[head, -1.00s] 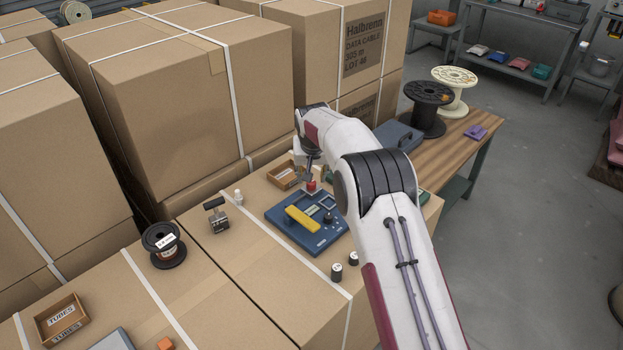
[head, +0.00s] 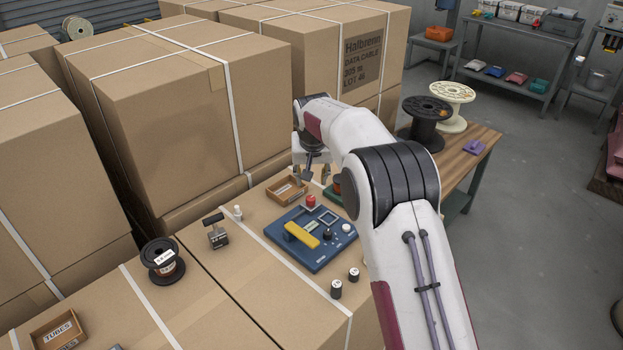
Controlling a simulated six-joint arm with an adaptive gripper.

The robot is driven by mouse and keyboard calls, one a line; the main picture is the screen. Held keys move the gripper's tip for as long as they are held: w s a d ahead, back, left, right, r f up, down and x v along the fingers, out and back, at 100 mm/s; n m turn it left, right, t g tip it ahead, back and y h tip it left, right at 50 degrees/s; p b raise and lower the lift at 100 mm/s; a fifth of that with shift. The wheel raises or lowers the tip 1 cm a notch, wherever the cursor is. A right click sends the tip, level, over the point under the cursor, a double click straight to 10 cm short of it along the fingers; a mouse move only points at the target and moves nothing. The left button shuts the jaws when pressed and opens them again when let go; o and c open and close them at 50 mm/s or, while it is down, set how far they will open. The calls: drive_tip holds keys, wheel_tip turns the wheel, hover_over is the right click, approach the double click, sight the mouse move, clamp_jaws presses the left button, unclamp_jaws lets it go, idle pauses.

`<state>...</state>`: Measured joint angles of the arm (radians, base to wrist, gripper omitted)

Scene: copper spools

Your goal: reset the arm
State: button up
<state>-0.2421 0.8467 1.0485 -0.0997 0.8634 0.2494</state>
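My gripper (head: 311,174) hangs at the end of my white and dark red arm, above the cardboard-box worktop and just behind the blue control panel (head: 288,245). Its fingers look spread apart, with nothing seen between them. The panel lies flat and carries a yellow bar (head: 301,235), a red button (head: 310,201), a dark knob and a small framed window. The gripper is above and behind the red button, apart from it. My arm hides part of the worktop to the right of the panel.
An open wooden tray (head: 287,190) sits close below the gripper. A copper spool (head: 162,261), a black-handled tool (head: 217,232) and two small dark cylinders (head: 336,289) stand on the worktop. Tall strapped boxes (head: 180,100) rise behind. A wooden table (head: 481,140) holds larger spools (head: 430,119).

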idle(0.5)
drive_tip(key=s+d+f+n+g, duration=0.1)
drive_tip(key=s+d+f+g, duration=0.1)
drive_tip(key=s+f, duration=0.35)
drive_tip(key=s+d+r+t, duration=0.1)
drive_tip(key=s+d+r, duration=0.3)
drive_tip(key=s, duration=1.1)
drive_tip(key=s+d+r+m+t, duration=0.1)
drive_tip(key=s+d+r, duration=0.4)
drive_tip(key=s+r, duration=0.4)
drive_tip(key=s+d+r+t, duration=0.1)
drive_tip(key=s+d+r, duration=0.4)
drive_tip(key=s, duration=1.6)
drive_tip(key=shift+v, duration=0.9)
drive_tip(key=shift+w+r, duration=0.1)
drive_tip(key=shift+w, duration=0.05)
drive_tip(key=shift+c, duration=0.4)
